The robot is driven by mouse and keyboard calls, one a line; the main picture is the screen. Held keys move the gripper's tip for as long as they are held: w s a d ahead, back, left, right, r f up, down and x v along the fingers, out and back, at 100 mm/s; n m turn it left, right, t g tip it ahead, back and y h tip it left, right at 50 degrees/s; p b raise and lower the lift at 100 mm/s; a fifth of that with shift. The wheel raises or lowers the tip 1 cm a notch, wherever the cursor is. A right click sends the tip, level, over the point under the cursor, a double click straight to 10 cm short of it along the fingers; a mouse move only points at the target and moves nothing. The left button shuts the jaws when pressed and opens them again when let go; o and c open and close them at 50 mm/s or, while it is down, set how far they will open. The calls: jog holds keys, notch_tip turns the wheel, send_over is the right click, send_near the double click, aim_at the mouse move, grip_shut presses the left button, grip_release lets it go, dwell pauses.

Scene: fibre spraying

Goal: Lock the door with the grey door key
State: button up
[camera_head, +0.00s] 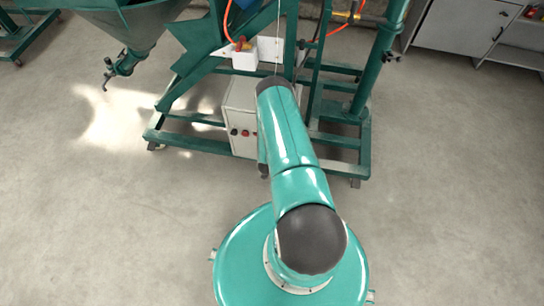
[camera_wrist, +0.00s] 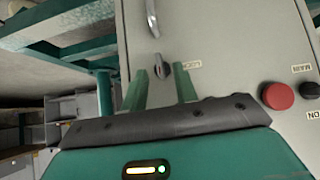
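The grey door key (camera_wrist: 161,67) is in the wrist view, on the face of a light grey cabinet door (camera_wrist: 225,45), beside a small label. My gripper (camera_wrist: 160,72) shows two green fingers standing apart, one to each side of the key. Gaps show between the key and both fingers, so nothing is held. I cannot tell how deep the fingertips reach past the key. A metal handle (camera_wrist: 153,18) is on the door near the key. In the head view the cabinet (camera_head: 241,118) is partly behind my arm, and my gripper and the key are hidden.
A red button (camera_wrist: 277,96) and another button (camera_wrist: 311,91) are on the cabinet face right of my gripper. The green machine frame (camera_head: 190,95) surrounds the cabinet. A green hopper (camera_head: 130,22) stands at left. Bare floor (camera_head: 90,220) lies around my body.

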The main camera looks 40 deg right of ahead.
jog(key=v, duration=1.1)
jog(key=shift+w, duration=0.1)
